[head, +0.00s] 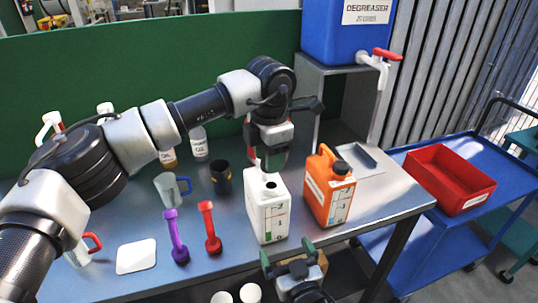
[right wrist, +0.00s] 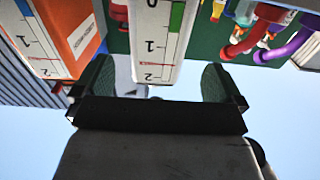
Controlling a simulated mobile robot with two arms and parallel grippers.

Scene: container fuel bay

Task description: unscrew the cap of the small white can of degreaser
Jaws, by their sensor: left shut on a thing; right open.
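The small white can of degreaser (head: 267,213) stands upright on the bench near its front edge. A dark round spot on its top looks like an open mouth. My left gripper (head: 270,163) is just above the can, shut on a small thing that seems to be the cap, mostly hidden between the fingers. My right gripper (head: 287,257) is low in front of the can, open and empty. In the right wrist view the can's scaled side (right wrist: 155,45) shows upside down beyond the open fingers (right wrist: 158,85).
An orange can (head: 317,193) with a black cap stands close to the right of the white can. A blue tank (head: 345,40) rises behind.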

